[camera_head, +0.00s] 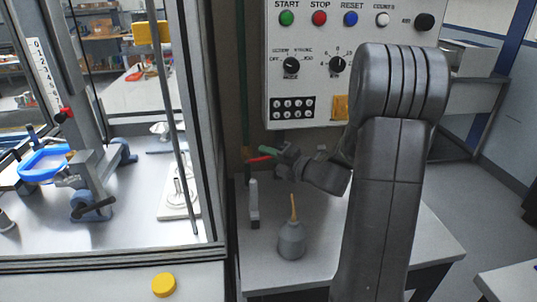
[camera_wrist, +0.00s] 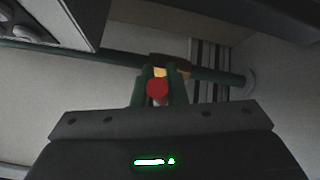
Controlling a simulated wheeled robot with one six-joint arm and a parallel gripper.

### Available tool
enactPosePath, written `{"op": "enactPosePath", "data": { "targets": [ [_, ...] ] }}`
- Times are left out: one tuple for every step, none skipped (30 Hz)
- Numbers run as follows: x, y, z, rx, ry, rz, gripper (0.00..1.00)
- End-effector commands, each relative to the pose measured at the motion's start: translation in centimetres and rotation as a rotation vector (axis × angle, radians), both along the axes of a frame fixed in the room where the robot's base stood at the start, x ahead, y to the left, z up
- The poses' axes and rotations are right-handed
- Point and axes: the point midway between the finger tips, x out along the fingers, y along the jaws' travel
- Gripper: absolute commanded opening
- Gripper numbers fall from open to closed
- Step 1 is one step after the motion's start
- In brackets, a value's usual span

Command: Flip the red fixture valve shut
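The red valve handle (camera_head: 259,159) shows in the head view beside a vertical green pipe, left of the control panel. In the wrist view the red handle (camera_wrist: 157,91) points toward the camera, in front of a brass valve body (camera_wrist: 172,66) on a green pipe. My gripper (camera_head: 270,152) is at the handle in the head view. In the wrist view my gripper's (camera_wrist: 160,82) two dark green fingers lie on either side of the handle, very close to it. Whether they press on it cannot be told. The far end of the handle is hidden.
A grey oil can (camera_head: 291,240) and an upright light-coloured tool (camera_head: 254,205) stand on the small table (camera_head: 330,262) below. The glazed machine enclosure (camera_head: 212,130) stands close on the left.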

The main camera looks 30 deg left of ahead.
Motion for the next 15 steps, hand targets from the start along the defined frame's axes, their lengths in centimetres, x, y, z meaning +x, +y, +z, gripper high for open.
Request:
{"op": "enactPosePath", "data": {
  "targets": [
    [0.0,0.0,0.0,0.0,0.0,0.0,0.0],
    [0.0,0.0,0.0,0.0,0.0,0.0,0.0],
    [0.0,0.0,0.0,0.0,0.0,0.0,0.0],
    [0.0,0.0,0.0,0.0,0.0,0.0,0.0],
    [0.0,0.0,0.0,0.0,0.0,0.0,0.0],
    [0.0,0.0,-0.1,0.003,0.003,0.0,0.0],
    [0.0,0.0,-0.2,0.007,0.008,0.0,0.0],
    [0.0,-0.1,-0.3,0.015,0.016,0.001,0.0],
    [0.0,-0.1,-0.6,0.034,0.033,0.0,0.0],
    [0.0,-0.1,-0.8,0.051,0.049,0.0,0.0],
    [0.1,-0.2,-1.0,0.069,0.066,0.0,0.0],
    [0.1,-0.2,-1.2,0.095,0.087,0.0,0.0],
    [0.1,-0.2,-1.3,0.113,0.102,0.0,0.0],
    [0.1,-0.2,-1.4,0.13,0.115,0.0,0.0],
    [0.1,-0.2,-1.5,0.15,0.131,0.0,0.0]
  ]
}}
